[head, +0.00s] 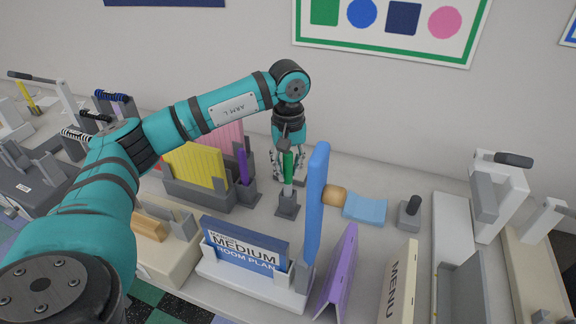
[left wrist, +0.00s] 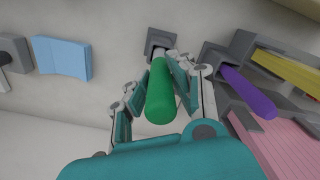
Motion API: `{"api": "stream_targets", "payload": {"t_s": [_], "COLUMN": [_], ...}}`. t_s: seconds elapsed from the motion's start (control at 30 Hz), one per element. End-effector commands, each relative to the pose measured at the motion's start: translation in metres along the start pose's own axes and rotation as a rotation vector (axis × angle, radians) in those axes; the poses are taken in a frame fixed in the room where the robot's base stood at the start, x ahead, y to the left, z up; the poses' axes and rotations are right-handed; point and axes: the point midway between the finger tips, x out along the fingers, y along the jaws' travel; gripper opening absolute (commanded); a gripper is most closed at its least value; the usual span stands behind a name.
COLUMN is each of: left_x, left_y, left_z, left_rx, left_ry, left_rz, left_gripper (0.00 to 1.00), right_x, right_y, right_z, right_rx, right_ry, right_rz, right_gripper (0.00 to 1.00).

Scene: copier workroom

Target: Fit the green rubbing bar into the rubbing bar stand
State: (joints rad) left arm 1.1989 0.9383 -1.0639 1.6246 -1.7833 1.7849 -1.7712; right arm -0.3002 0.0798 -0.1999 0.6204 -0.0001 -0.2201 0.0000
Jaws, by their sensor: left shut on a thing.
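The green rubbing bar (head: 288,166) is upright in my left gripper (head: 288,176), which is shut on it from above. In the left wrist view the green bar (left wrist: 160,92) runs between the two fingers of the gripper (left wrist: 156,82), its far end toward a grey stand. That small grey stand (head: 287,206) is on the counter directly below the bar; it also shows in the left wrist view (left wrist: 160,39). The bar's lower end lines up with the stand; I cannot tell whether it is inside the socket. My right gripper is not in view.
A purple bar (head: 243,166) stands in a grey holder left of the stand, by a yellow file rack (head: 196,165). A tall blue panel (head: 316,205) rises close on the right, with a light-blue piece (head: 365,209) beyond. The room plan sign (head: 243,245) is in front.

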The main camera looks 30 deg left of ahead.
Motion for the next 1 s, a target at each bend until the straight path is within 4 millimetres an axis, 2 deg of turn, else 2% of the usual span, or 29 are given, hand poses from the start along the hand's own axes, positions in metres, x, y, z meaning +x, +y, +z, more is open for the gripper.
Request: {"api": "stream_targets", "payload": {"t_s": [0.97, 1.0], "left_x": [0.026, 0.025], "left_y": [0.0, 0.0], "left_z": [0.0, 0.0], "left_rx": [0.0, 0.0], "left_ry": [0.0, 0.0], "left_rz": [0.0, 0.0], "left_gripper": [0.0, 0.24], "right_x": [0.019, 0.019], "right_y": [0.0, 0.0], "right_z": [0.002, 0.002], "right_rx": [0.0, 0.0], "right_ry": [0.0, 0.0], "right_rz": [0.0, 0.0], "right_gripper": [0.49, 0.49]}}
